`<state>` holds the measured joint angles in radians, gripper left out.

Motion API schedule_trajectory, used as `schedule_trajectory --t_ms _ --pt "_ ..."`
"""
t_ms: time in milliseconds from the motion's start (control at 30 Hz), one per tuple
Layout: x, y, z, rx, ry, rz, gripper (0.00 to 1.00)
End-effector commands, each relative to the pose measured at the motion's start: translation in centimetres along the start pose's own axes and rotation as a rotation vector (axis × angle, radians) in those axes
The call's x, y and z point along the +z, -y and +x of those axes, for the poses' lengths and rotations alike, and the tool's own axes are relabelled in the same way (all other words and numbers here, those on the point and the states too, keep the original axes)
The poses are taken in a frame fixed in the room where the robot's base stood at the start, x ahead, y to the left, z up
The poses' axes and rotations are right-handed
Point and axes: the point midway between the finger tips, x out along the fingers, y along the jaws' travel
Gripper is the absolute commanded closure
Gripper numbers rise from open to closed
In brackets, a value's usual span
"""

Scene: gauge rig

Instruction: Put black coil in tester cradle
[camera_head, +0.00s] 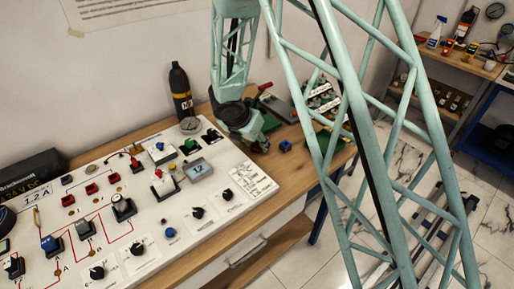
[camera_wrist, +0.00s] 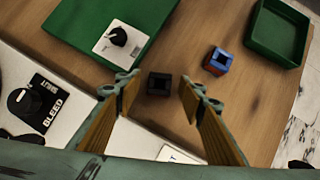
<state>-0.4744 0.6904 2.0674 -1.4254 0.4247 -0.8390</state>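The black coil (camera_wrist: 159,83) is a small square block with an open centre, lying on the wooden bench in the wrist view. My gripper (camera_wrist: 158,95) is open above it, with one finger on each side and visible gaps between the fingers and the coil. I cannot tell the gripper's exact height. In the head view, my gripper (camera_head: 255,140) hangs over the bench's right part, and the black coil is not visible there. I cannot clearly identify the tester cradle. A green unit (camera_wrist: 85,45) with a white plate and black knob lies at the wrist view's upper left.
A blue and red block (camera_wrist: 217,61) sits right of the black coil, also visible in the head view (camera_head: 285,146). A green tray (camera_wrist: 276,35) is farther right. A white control panel (camera_head: 110,210) with knobs covers the bench's left. A black bottle (camera_head: 181,92) stands behind.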

Motion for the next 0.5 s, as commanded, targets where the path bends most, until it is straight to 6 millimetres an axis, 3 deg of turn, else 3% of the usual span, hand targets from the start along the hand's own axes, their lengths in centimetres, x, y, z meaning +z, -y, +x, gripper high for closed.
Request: schedule_trajectory --t_ms 367,500 --pt "0.00 -0.02 -0.04 0.000 0.000 0.000 0.64" --pt "0.00 -0.02 -0.04 0.000 0.000 0.000 0.75"
